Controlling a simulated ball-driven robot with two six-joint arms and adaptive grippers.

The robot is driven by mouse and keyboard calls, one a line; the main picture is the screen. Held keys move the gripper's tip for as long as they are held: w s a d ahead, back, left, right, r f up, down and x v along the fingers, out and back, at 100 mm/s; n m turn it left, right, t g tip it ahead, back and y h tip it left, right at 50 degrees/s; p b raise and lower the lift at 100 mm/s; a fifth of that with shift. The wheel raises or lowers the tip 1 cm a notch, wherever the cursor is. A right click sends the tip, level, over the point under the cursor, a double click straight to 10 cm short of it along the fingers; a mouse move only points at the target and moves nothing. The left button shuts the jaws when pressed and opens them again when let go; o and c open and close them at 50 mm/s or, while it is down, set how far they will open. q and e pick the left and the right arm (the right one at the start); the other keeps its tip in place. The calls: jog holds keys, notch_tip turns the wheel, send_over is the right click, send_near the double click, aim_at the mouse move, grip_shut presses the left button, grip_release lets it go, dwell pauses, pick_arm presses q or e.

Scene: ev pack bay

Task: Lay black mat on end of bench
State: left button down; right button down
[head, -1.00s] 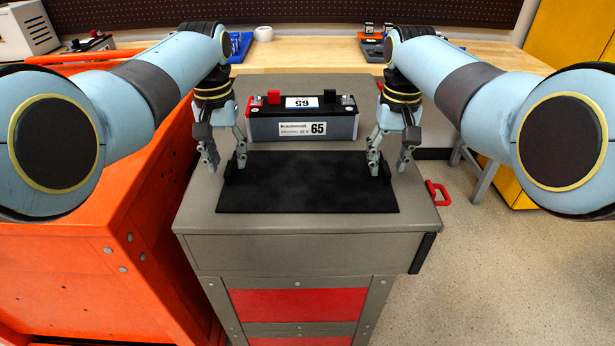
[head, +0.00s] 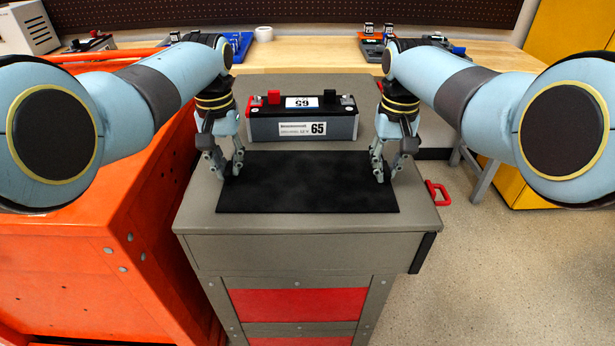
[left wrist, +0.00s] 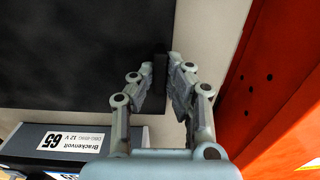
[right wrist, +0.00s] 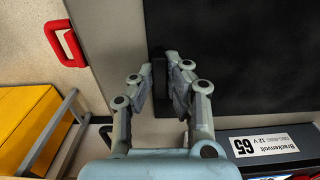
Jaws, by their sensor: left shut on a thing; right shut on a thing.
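The black mat (head: 307,185) lies flat on top of the grey cabinet (head: 400,220), towards its front edge. It has a small raised tab at its left and right ends. My left gripper (head: 230,172) is shut on the left tab, which shows between its fingers in the left wrist view (left wrist: 160,68). My right gripper (head: 383,174) is shut on the right tab, which also shows in the right wrist view (right wrist: 160,72). The wooden bench (head: 310,58) runs across the back of the room.
A grey battery (head: 300,118) marked 65 stands on the cabinet just behind the mat. An orange unit (head: 110,240) stands close on the left. Trays, a tape roll (head: 263,34) and a grey device occupy parts of the bench. Floor is open on the right.

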jog(key=shift+r, duration=0.1)
dwell(0.3)
